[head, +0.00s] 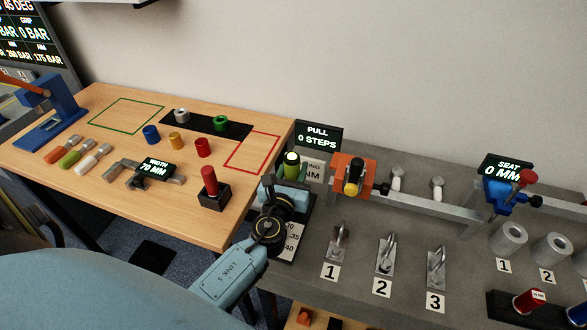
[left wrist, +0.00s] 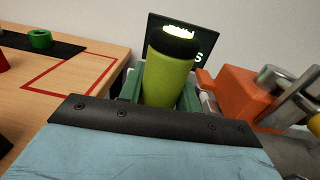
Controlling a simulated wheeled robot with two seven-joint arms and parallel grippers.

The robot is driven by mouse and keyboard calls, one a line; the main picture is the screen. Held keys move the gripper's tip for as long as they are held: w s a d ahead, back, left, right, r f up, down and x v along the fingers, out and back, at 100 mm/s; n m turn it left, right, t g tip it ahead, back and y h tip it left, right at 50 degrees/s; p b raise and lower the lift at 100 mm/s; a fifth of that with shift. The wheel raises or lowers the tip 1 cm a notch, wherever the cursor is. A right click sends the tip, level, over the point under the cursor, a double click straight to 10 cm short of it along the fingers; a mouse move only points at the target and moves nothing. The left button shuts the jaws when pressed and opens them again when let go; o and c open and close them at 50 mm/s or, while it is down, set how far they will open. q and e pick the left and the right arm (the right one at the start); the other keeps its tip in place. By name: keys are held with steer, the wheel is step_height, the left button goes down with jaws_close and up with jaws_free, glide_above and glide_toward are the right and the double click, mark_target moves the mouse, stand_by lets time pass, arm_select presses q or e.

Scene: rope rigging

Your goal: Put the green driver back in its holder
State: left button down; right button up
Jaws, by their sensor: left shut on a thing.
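The green driver (left wrist: 170,78) stands nearly upright with its black cap up in the left wrist view. My right gripper is not in view.
An orange clamp block (head: 353,173) stands close to the right of the driver, with a PULL display (head: 319,136) behind. The wooden table (head: 110,185) at left holds a red-handled tool (head: 209,181) and several coloured rings.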

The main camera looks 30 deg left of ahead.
arm_select(q)
steer(key=shift+r, duration=0.1)
steer(key=c, duration=0.9)
jaws_free()
steer(key=shift+s+d, duration=0.1)
steer(key=shift+s, duration=0.2)
steer(key=b+v, duration=0.1)
steer(key=v, duration=1.1)
steer(key=shift+s+d, duration=0.15)
steer(key=shift+s, duration=0.2)
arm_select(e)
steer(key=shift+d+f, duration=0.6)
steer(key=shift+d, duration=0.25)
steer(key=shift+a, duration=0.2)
